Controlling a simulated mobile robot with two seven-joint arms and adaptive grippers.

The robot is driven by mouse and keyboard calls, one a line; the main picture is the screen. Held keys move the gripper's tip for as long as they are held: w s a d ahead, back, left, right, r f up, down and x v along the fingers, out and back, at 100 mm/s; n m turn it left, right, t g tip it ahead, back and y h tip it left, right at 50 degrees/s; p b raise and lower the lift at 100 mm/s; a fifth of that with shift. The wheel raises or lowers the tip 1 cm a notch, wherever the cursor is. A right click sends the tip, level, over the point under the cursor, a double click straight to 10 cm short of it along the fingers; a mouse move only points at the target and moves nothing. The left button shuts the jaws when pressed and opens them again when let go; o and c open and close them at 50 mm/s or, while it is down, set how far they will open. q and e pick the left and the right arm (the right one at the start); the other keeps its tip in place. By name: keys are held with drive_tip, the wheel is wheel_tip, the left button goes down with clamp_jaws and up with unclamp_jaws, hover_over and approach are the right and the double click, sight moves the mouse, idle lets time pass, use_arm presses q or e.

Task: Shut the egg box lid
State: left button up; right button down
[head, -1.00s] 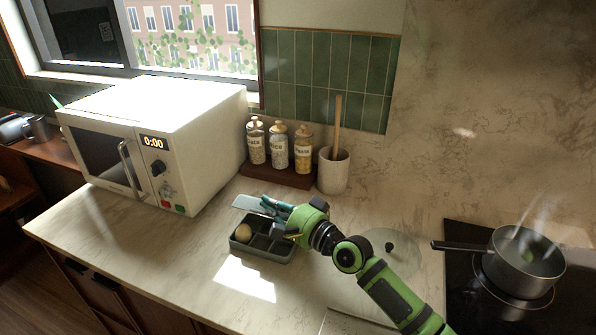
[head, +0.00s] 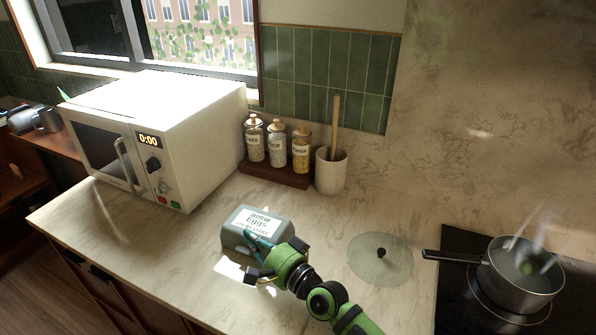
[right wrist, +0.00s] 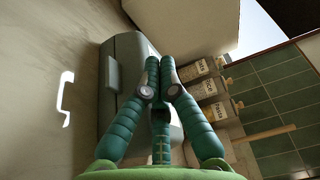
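The grey egg box (head: 233,240) stands on the counter in front of the jars, with its lid (head: 258,217) down over it and the "Eggs" label facing up. The inside and the egg are hidden. I cannot tell whether the front edge sits flush, as my gripper covers part of it. My right gripper (head: 250,240) is at the front right of the box, its teal fingers over the lid. In the right wrist view, the fingertips (right wrist: 160,64) are together with nothing between them, beside the egg box (right wrist: 122,85). My left gripper is not in view.
A white microwave (head: 160,125) stands at the left. Behind the box are several labelled jars (head: 277,145) on a wooden stand and a utensil crock (head: 331,172). A glass lid (head: 380,262) lies to the right, beside the hob with a steaming pot (head: 520,275).

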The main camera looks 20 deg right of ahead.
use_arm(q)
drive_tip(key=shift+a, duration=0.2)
use_arm(e)
drive_tip(key=shift+a, duration=0.1)
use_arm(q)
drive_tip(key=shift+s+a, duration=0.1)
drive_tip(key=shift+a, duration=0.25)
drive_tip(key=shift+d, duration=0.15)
use_arm(e)
drive_tip(key=v, duration=1.2)
drive_tip(key=shift+s, duration=0.1)
